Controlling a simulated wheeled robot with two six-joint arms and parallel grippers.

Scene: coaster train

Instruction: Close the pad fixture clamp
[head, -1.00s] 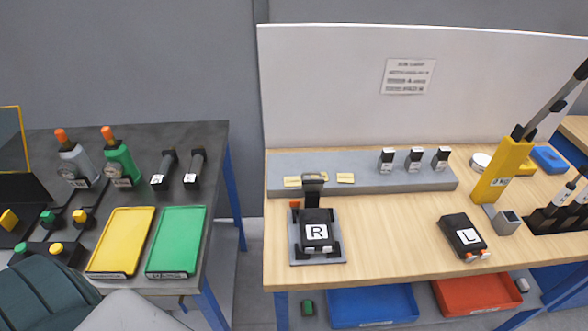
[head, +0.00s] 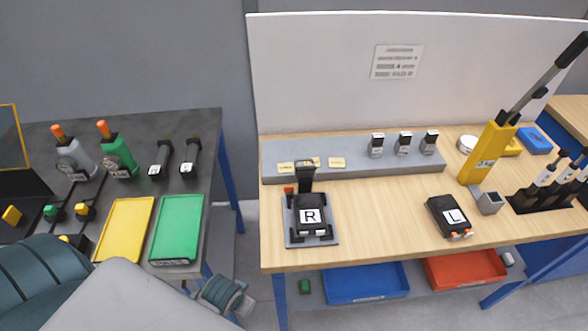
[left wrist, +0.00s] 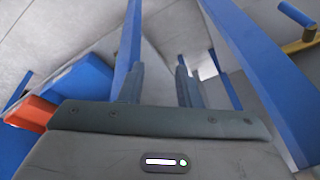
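The pad fixture is a grey plate (head: 330,240) on the wooden bench in the head view. A black pad marked R (head: 311,216) sits in it. The black clamp (head: 306,178) stands upright at the fixture's back edge, raised above the pad, with an orange piece (head: 289,189) at its left. A second black pad marked L (head: 449,216) lies on the bench to the right. My left gripper (left wrist: 160,78) shows in the left wrist view with its fingers apart and nothing between them, below bench height near blue legs. My right gripper is not in view.
A grey ledge (head: 380,166) with several small items runs behind the fixture. A yellow lever press (head: 487,153) stands at right. Blue (head: 367,283) and red (head: 465,268) trays are on the lower shelf. The left table holds yellow (head: 125,228) and green (head: 177,229) trays.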

